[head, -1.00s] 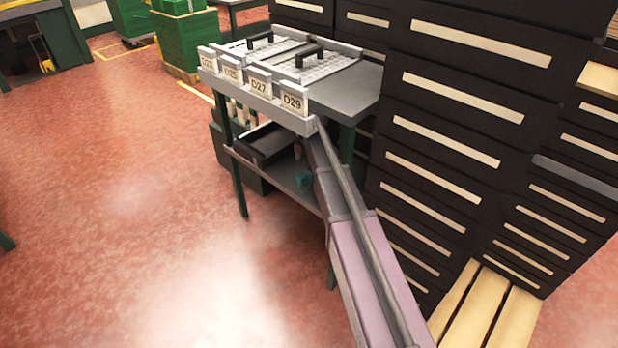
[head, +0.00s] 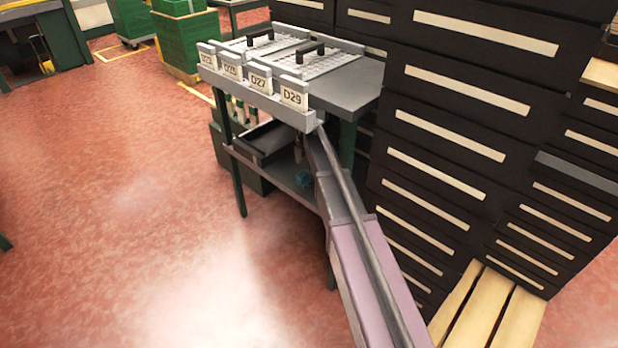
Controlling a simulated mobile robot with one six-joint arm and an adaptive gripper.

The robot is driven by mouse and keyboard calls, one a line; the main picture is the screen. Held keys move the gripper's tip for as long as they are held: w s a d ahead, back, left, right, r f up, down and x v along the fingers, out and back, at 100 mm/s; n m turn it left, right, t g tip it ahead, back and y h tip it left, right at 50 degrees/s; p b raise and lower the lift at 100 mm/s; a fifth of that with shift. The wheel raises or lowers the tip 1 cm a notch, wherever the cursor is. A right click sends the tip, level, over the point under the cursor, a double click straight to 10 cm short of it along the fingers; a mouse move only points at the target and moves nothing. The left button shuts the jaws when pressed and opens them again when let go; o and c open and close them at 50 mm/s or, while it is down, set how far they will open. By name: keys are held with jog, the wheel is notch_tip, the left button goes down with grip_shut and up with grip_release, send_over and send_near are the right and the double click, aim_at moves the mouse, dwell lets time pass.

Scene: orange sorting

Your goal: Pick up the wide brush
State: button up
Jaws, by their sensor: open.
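I cannot make out a wide brush in the head view. A small teal object (head: 303,180) lies on the lower shelf (head: 280,176) of the grey work table, too small to identify. My gripper cannot be made out. Part of the space under the tabletop is hidden by the table's front edge and by the long grey and mauve shape in front of it.
The grey table (head: 345,90) carries lidded bins and labels including D27 and D29 (head: 293,97). A dark tray (head: 268,143) sits on the lower shelf. Black drawer cabinets (head: 450,100) stand close on the right, with wooden slats (head: 480,310) below. Red floor is clear on the left.

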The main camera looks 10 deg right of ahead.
aim_at(307, 170)
jog(key=shift+f+b, duration=2.6)
jog(key=shift+b, duration=0.05)
jog(key=c, duration=1.1)
